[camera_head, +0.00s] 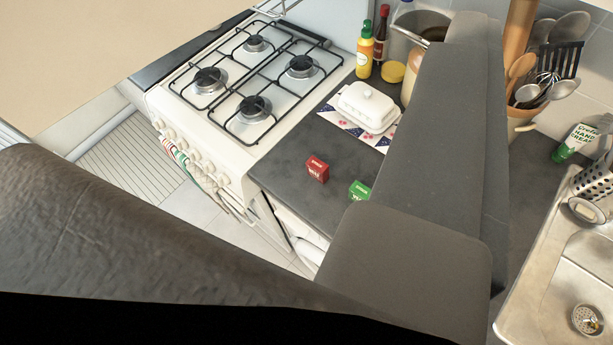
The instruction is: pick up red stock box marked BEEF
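The red stock box (317,168) is small, with white lettering too small to read for certain. It stands upright on the dark grey counter (290,190), near the edge beside the stove. A similar green box (359,190) stands just right of it and nearer to me, partly hidden by a dark grey part of my arm. A gap separates the two boxes. Large dark parts of my arm cross the left foreground and the right centre. I cannot make out any gripper fingers, and nothing of mine appears to touch the red box.
A white gas stove (250,80) stands left of the counter. A white butter dish (367,106) sits on a patterned mat behind the boxes. Behind it are a yellow bottle (364,52) and a dark bottle (381,40). A utensil pot and a sink (550,275) are right.

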